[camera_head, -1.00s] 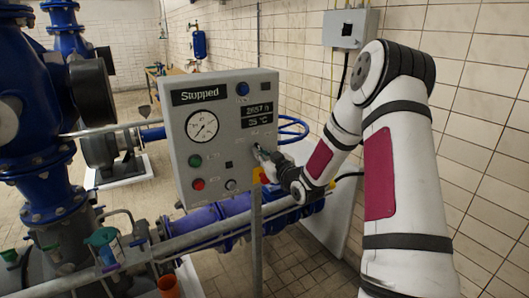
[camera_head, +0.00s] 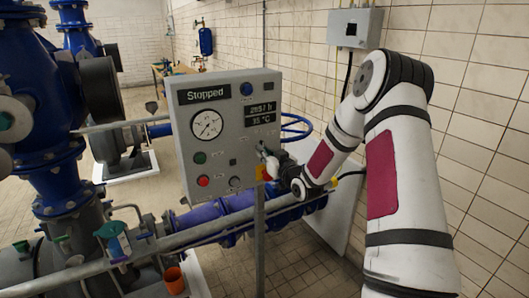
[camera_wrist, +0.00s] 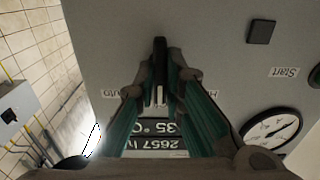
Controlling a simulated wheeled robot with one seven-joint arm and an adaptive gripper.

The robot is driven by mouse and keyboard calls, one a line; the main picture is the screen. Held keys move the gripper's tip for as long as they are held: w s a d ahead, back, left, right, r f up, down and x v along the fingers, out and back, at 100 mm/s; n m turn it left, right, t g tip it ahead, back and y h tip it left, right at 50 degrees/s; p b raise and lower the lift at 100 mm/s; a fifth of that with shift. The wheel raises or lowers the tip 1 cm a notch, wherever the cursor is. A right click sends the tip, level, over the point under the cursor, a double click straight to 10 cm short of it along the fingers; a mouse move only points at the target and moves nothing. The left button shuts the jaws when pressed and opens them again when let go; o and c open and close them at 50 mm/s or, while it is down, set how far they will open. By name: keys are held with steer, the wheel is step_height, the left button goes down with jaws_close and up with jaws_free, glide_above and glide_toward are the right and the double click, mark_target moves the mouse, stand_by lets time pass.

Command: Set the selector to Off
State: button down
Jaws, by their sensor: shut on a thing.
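The selector (camera_wrist: 160,88) is a dark knob with a pale line on the grey control panel (camera_head: 185,125). In the wrist view the picture is upside down, with an "Auto" label left of the knob and a partly hidden label starting with "H" on the right. My gripper (camera_wrist: 159,82) is shut on the selector, its two green-sided fingers on either side of it. In the head view my gripper (camera_head: 266,156) reaches the panel's right side, and the selector is too small and covered to read. An "Off" label cannot be made out.
The panel has a "Stopped" display (camera_head: 205,94), a round gauge (camera_head: 207,125), a green button (camera_head: 199,158), a red button (camera_head: 203,181) and a blue lamp (camera_head: 246,89). A blue handwheel (camera_head: 296,123) is behind the panel. Blue pipes (camera_head: 230,209) run below.

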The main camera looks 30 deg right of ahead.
steer(key=c, duration=1.7)
jaws_free()
steer(key=s, duration=1.2)
